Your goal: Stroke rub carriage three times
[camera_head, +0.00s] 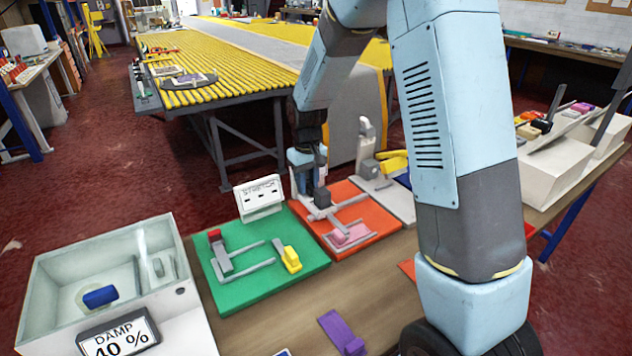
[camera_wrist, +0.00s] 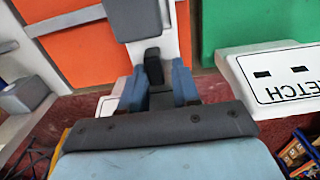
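The orange board (camera_head: 375,213) carries a grey sliding frame, which I take as the rub carriage (camera_head: 322,213), with a dark grey block on it and a pink pad (camera_head: 350,234) between its rails. My gripper (camera_head: 308,182) points down at the far left part of this board, close behind the dark grey block. In the wrist view my gripper (camera_wrist: 158,88) has its two blue fingers apart. A small black post (camera_wrist: 153,66) shows at the gap between the fingertips, and a grey block (camera_wrist: 138,18) lies just beyond. I cannot tell whether the fingers touch the post.
A green board (camera_head: 262,265) with red and yellow blocks lies to the left, with a STRETCH sign (camera_head: 259,198) behind it. A clear box with a DAMP 40 % display (camera_head: 118,338) stands front left. A purple piece (camera_head: 340,332) lies on the front bench. A pale fixture (camera_head: 366,145) stands right of my gripper.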

